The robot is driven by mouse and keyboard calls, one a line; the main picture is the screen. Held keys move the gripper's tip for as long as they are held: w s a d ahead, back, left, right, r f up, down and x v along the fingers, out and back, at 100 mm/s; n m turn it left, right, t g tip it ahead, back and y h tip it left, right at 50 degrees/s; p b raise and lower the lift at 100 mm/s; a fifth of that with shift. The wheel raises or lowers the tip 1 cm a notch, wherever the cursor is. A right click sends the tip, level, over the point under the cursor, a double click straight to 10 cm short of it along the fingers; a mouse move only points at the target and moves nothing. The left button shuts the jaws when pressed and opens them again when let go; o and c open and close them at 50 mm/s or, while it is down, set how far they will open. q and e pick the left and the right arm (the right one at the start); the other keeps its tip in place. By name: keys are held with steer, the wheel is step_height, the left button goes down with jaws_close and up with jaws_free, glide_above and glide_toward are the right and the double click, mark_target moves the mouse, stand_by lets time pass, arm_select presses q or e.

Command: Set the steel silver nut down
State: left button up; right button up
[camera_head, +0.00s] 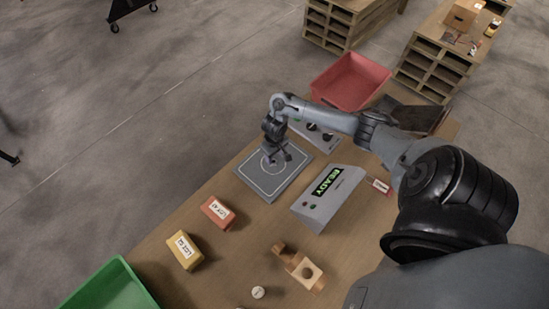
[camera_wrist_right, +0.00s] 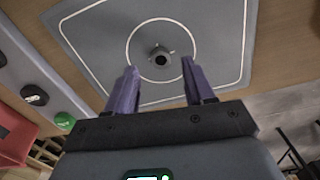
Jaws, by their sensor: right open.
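The steel silver nut (camera_wrist_right: 161,57) sits on the grey pad (camera_wrist_right: 205,22), inside the printed white circle, in the right wrist view. In the head view the pad (camera_head: 265,190) lies on the wooden table, and my gripper hides the nut or leaves it too small to tell. My right gripper (camera_head: 279,159) is over the pad's circle. In the right wrist view its two purple fingers (camera_wrist_right: 159,66) are open and apart, pointing toward the nut with clear gaps on both sides. My left gripper is not in view.
A console reading READY (camera_head: 328,196) stands right of the pad. Red (camera_head: 217,212) and yellow (camera_head: 184,250) labelled blocks, a wooden piece (camera_head: 301,268) and a small round white item (camera_head: 258,292) lie nearer. A green bin (camera_head: 110,287) and red bin (camera_head: 350,80) stand at opposite ends.

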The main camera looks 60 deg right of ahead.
mark_target(275, 162)
step_height(275, 162, up, 7)
steer(key=p, duration=0.2)
steer(key=a+f+n+t, duration=0.1)
steer(key=a+n+t, duration=0.4)
steer(key=a, duration=1.6)
steer(key=s+a+r+n+g, duration=0.1)
steer(key=s+a+r, duration=0.3)
steer(key=s+r, duration=0.8)
steer(key=shift+s, duration=0.2)
steer(key=shift+a, duration=0.15)
step_height(275, 162, up, 7)
steer(key=p, duration=0.6)
steer(key=shift+f+p, duration=0.2)
steer(key=shift+p, duration=0.2)
